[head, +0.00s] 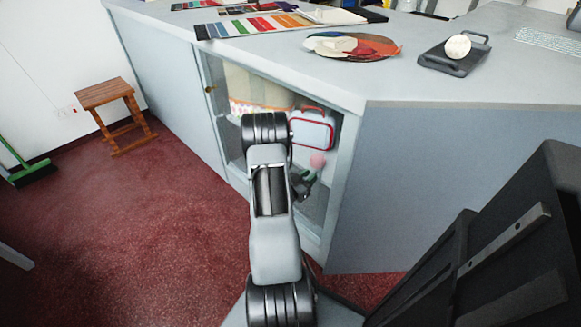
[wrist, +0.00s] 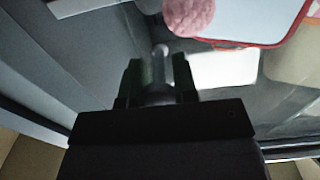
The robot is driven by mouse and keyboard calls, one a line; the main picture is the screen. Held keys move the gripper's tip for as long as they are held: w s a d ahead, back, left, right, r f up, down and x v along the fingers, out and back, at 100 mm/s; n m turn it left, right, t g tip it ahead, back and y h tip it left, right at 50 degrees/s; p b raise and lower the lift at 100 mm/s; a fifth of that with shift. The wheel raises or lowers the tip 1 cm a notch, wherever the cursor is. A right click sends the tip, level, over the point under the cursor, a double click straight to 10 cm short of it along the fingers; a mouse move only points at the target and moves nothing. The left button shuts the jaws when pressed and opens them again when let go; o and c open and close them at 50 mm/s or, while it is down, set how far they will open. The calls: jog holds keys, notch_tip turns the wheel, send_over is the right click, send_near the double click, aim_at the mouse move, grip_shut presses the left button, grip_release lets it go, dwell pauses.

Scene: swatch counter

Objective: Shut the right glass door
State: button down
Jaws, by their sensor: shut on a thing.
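The right glass door (head: 316,205) is in the counter front in the head view, partly hidden by my arm. I cannot tell how far open it stands. My gripper (head: 303,183) is low in front of the glass. In the wrist view my gripper (wrist: 158,82) has its two dark fingers on either side of a small pale rounded knob (wrist: 158,94) and is shut on it. A red-edged pale case (head: 312,128) and a pink ball (head: 318,160) show inside the cabinet.
A small round knob (head: 210,88) sits at the left of the glass front. The counter top (head: 290,75) holds colour swatches, a round palette and a dark tray (head: 452,62). A wooden stool (head: 105,95) and green broom (head: 33,173) stand left. Red floor (head: 150,220) is open there.

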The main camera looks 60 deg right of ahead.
jog(key=shift+s+a, duration=0.2)
jog(key=shift+s, duration=0.7)
jog(key=shift+s+a, duration=0.2)
jog(key=shift+s, duration=0.7)
jog(key=c, duration=0.9)
grip_release()
jog(key=shift+a, duration=0.1)
jog(key=p+v, duration=0.1)
jog(key=v, duration=1.2)
jog(key=shift+w+a, duration=0.15)
jog(key=shift+a, duration=0.15)
jog(key=shift+c, duration=0.3)
